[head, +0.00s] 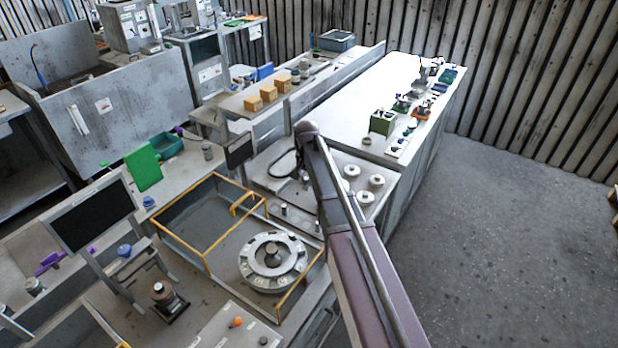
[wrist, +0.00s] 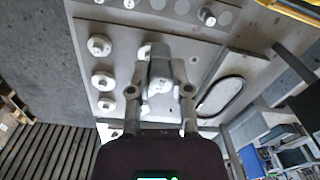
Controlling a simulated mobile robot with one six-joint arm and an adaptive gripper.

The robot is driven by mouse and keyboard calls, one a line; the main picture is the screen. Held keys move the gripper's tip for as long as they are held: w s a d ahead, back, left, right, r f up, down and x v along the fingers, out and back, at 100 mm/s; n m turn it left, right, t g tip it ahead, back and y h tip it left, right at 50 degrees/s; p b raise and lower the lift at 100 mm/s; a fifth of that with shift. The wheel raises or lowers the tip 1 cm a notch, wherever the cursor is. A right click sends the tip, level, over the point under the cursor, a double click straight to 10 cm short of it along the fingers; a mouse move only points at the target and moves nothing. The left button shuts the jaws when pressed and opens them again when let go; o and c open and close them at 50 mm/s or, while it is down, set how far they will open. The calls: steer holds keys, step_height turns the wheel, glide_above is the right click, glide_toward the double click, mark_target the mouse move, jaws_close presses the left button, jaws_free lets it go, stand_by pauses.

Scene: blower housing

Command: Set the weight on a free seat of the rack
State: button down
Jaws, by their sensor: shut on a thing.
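My gripper (wrist: 160,66) is shut on a grey cylindrical weight (wrist: 160,82) in the wrist view, its fingers on either side. The weight is over a pale panel (wrist: 122,36); the gap beneath cannot be judged. Several pale round pieces with raised centres (wrist: 103,80) stand on the panel to the left, one partly hidden behind the gripper. A row of flat grey round spots (wrist: 225,18), perhaps the rack's seats, runs along the far edge, with a small dark-topped cylinder (wrist: 207,16) there. In the head view my arm hides the gripper and weight; the pale round pieces (head: 376,181) show right of it.
A black loop (wrist: 220,97) lies right of the weight. In the head view, a yellow-railed bay (head: 180,240) holds a ring-shaped housing (head: 273,262) left of my arm. A white bench (head: 390,90) with small parts is behind. Open floor (head: 520,240) lies right.

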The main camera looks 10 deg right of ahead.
steer(key=shift+f, duration=0.2)
step_height(320, 180, down, 16)
steer(key=b, duration=1.6)
steer(key=shift+f+b, duration=1.2)
steer(key=shift+b, duration=0.2)
stand_by(2.0)
steer(key=shift+c, duration=2.4)
jaws_free()
steer(key=shift+r, duration=0.25)
steer(key=shift+r+p, duration=1.05)
steer(key=shift+p, duration=0.25)
